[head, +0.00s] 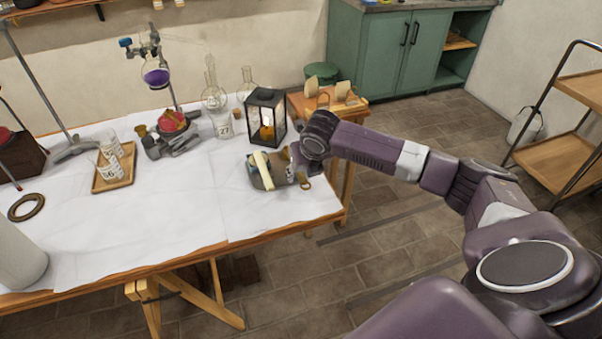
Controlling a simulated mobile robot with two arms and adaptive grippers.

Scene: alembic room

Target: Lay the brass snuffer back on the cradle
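My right gripper (282,167) is low over the right end of the white-covered table, reaching in from the right. A pale yellow bar (262,169) and grey surfaces show at its fingers. A small brass-coloured ring (305,183) shows just right of it, by the table's edge. It may be the snuffer's handle; whether the gripper holds it is unclear, and so is the gripper's opening. A wooden stand with two pale uprights (343,90), possibly the cradle, sits on a small wooden side table (360,104) behind the arm. My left gripper is not in view.
A black lantern (265,117) stands just behind the gripper. Glass flasks (213,95), a burner-like stand (173,128) and a wooden tray with beakers (114,180) stand further left. The table's front middle (150,225) is clear. A shelf cart (568,150) is far right.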

